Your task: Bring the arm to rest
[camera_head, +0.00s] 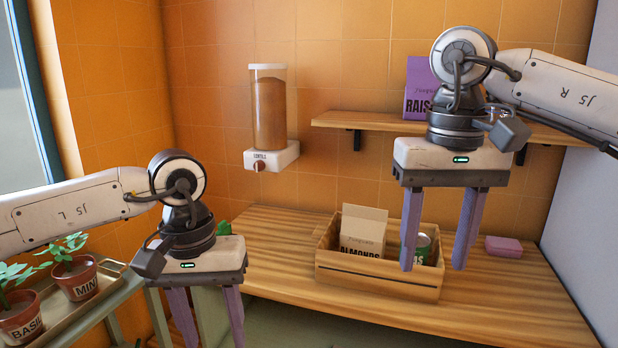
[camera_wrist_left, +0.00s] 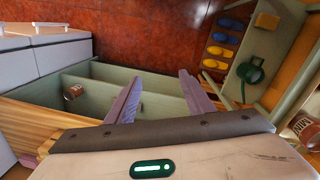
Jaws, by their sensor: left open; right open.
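My left gripper (camera_head: 208,318) hangs pointing down at the lower left of the head view, in front of the wooden counter's left end. Its purple fingers are apart with nothing between them. In the left wrist view the same gripper (camera_wrist_left: 158,92) is open above a green-grey open drawer or bin. My right gripper (camera_head: 440,235) points down at the upper right of the head view, in front of the wooden crate. Its purple fingers are apart and I see nothing held between them. The right fingers partly cover the green can (camera_head: 422,245) in the crate.
A wooden crate (camera_head: 365,278) with an almonds carton (camera_head: 362,232) stands on the counter (camera_head: 280,235). A pink block (camera_head: 503,246) lies to its right. A lentils dispenser (camera_head: 270,115) and a shelf (camera_head: 345,122) are on the wall. Potted herbs (camera_head: 75,278) stand at the left.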

